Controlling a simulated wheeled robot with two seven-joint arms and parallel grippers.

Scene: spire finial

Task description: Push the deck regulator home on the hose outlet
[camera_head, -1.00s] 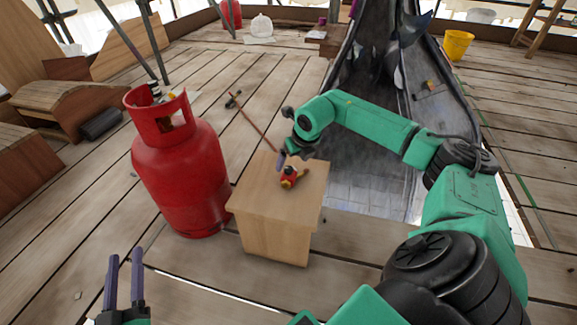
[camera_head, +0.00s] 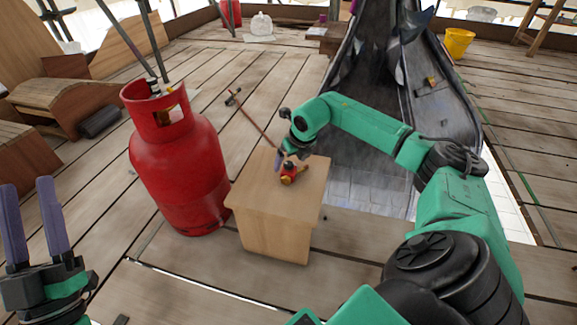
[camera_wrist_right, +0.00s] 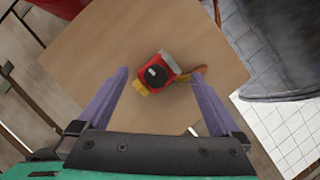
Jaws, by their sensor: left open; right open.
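The deck regulator (camera_head: 289,172) is a small red body with a black knob and a brass-yellow end. It lies on top of a wooden box (camera_head: 272,222). In the right wrist view the regulator (camera_wrist_right: 158,71) sits between and beyond the fingertips, with an orange-brown piece sticking out to its right. My right gripper (camera_head: 284,160) is open over the box, close to the regulator; its fingers (camera_wrist_right: 161,78) show no contact. My left gripper (camera_head: 35,215) is open and empty at the left edge, far from the box. I cannot clearly make out the hose outlet.
A red gas cylinder (camera_head: 180,170) stands just left of the box. A thin reddish rod or hose (camera_head: 258,127) lies on the planks behind the box. A dark metal spire piece (camera_head: 375,120) lies behind and right. A yellow bucket (camera_head: 459,43) stands far right.

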